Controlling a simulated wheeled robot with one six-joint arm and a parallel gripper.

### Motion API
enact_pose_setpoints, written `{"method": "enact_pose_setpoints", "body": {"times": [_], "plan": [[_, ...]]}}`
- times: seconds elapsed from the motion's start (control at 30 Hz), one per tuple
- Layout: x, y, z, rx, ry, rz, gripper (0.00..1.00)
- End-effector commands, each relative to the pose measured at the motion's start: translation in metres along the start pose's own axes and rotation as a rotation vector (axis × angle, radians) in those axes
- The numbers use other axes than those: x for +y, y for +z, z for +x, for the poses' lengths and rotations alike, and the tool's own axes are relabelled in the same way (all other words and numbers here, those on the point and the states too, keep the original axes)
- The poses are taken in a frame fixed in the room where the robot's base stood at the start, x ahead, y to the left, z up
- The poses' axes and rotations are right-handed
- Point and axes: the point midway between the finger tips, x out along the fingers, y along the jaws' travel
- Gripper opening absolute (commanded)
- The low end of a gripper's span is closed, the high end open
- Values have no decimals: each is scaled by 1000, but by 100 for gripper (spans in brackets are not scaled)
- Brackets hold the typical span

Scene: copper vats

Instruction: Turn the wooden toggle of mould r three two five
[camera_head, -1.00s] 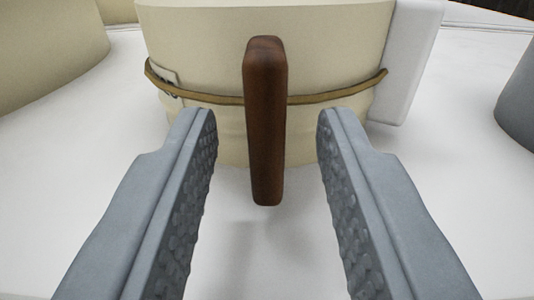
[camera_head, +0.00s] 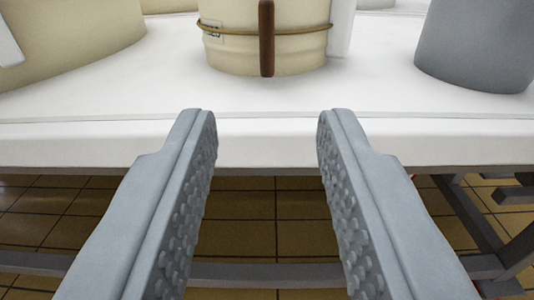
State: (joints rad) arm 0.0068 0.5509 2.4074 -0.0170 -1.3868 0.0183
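A cream round mould (camera_head: 290,55) stands on the white table near the top of the view, its upper part cut off. A brown band (camera_head: 308,29) runs around it, and a dark brown wooden toggle (camera_head: 267,42) stands upright against its front. My gripper (camera_head: 267,115) is open and empty. Its two grey ribbed fingers are in front of the table edge, apart from the toggle, which is centred beyond the gap between them.
The white table (camera_head: 110,98) has clear room in front of the mould. A larger cream mould (camera_head: 70,35) stands at the left and a grey round container (camera_head: 478,45) at the right. A white block (camera_head: 341,28) touches the mould's right side. Tiled floor (camera_head: 240,215) and table frame show below.

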Motion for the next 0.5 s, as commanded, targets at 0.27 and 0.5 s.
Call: {"method": "enact_pose_setpoints", "body": {"times": [0.27,0.5], "plan": [[0,1,-36,-2,0,0,33],[0,0,-43,0,0,0,33]]}}
